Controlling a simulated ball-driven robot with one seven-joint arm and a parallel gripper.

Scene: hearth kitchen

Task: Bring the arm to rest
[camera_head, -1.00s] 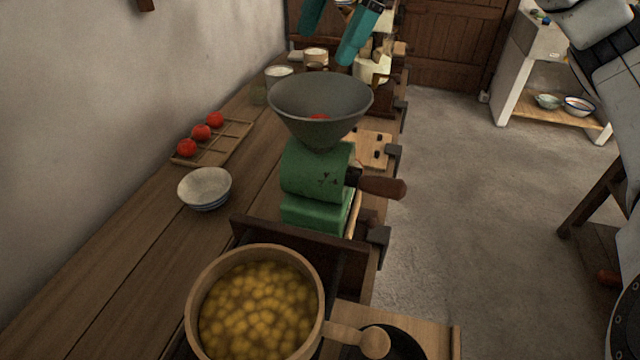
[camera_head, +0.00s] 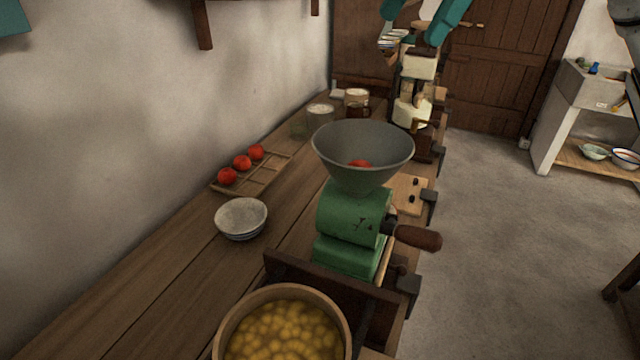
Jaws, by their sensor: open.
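My gripper (camera_head: 416,32) shows at the top of the head view, right of centre, as two teal fingers spread apart. It is open, with nothing seen held between the fingers. The fingers appear above and beyond the green grinder, in front of a cream-coloured device (camera_head: 411,112) at the far end of the counter. The upper part of the gripper is cut off by the frame edge.
A green grinder (camera_head: 345,222) with a grey hopper (camera_head: 362,172) stands on the counter (camera_head: 150,290). Nearby are a bowl (camera_head: 241,218), a rack (camera_head: 262,181) with red tomatoes, and a pot (camera_head: 228,338) of yellow pieces. The floor (camera_head: 500,240) at right is open.

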